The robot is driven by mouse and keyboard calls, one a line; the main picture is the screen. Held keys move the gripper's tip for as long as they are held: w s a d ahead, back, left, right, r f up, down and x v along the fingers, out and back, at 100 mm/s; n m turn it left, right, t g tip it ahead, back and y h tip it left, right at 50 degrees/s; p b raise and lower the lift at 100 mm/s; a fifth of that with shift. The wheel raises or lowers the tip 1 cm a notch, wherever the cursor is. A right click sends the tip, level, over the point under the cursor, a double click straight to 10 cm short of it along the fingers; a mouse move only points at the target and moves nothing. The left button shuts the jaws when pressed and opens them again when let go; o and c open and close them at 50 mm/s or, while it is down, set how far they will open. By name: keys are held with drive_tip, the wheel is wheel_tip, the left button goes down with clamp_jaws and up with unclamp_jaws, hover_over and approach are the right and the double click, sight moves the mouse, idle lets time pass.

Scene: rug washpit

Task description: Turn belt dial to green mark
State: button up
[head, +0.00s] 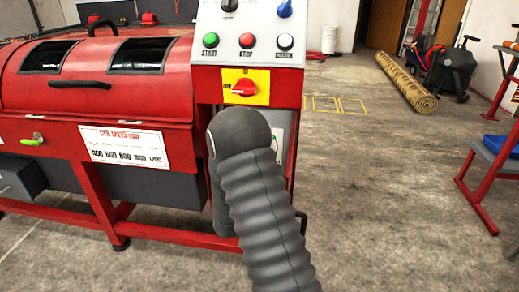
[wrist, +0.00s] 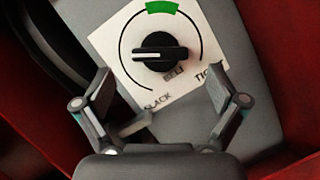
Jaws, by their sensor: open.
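The belt dial (wrist: 160,53) is a black knob with a white pointer line, on a white plate (wrist: 122,50) marked SLACK, BELT and TIGHT. The pointer line lies across the knob with its end to the left in the wrist view. The green mark (wrist: 162,7) sits on the scale arc straight above the knob, apart from the pointer's end. My gripper (wrist: 160,81) is open, with one finger below left and one below right of the knob, not gripping it. In the head view my grey arm hides the gripper and dial; only a sliver of pale plate (head: 277,140) shows.
The red machine (head: 140,100) has a control panel (head: 247,35) with buttons and a red switch (head: 244,89) on yellow above my arm. A rolled rug (head: 408,88) lies on the floor at the right. A red-framed bench (head: 478,185) stands far right. Floor between is clear.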

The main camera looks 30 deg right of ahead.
drive_tip(key=shift+p+x, duration=0.3)
drive_tip(key=shift+x, duration=2.5)
drive_tip(key=c, duration=1.2)
